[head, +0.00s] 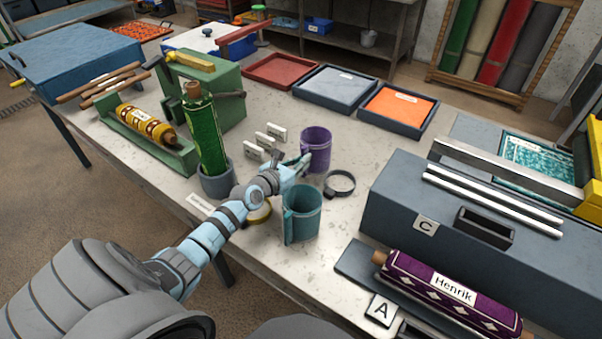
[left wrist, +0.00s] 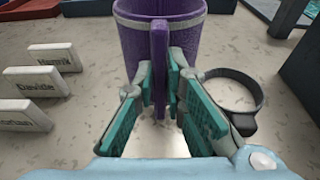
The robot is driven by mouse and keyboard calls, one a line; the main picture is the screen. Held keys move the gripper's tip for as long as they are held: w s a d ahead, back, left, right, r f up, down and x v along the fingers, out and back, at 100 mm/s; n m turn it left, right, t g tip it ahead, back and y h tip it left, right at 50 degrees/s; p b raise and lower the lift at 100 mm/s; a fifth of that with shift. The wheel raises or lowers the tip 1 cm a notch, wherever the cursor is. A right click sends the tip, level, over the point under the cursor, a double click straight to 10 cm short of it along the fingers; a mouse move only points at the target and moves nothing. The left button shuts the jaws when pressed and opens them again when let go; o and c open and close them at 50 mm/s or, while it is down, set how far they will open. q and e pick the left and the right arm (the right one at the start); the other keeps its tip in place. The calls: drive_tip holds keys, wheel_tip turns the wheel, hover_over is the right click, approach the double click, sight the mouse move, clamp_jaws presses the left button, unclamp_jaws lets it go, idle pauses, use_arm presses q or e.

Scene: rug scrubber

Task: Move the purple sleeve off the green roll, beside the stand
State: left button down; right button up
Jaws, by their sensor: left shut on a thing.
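The purple sleeve (head: 317,150) is an upright open cylinder at the middle of the table, right of the green roll and apart from it. My left gripper (head: 298,168) is shut on the sleeve's upright handle; in the left wrist view the fingers (left wrist: 160,95) pinch this purple tab (left wrist: 159,60) from both sides. The sleeve is at or just above the tabletop; I cannot tell which. The green roll (head: 205,135) stands upright in the round grey stand (head: 217,182), with no sleeve around it. My right gripper is not in view.
A teal sleeve (head: 302,213) stands just in front of my left gripper. A black ring clamp (head: 340,184) lies right of the purple sleeve. Small name cards (head: 268,140) stand to its left. A grey box (head: 400,200) and a purple patterned roll (head: 450,285) occupy the right side.

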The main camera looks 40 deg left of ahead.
use_arm(q)
drive_tip(key=shift+f, duration=0.4)
drive_tip(key=c, duration=1.7)
unclamp_jaws()
drive_tip(key=shift+o, duration=0.2)
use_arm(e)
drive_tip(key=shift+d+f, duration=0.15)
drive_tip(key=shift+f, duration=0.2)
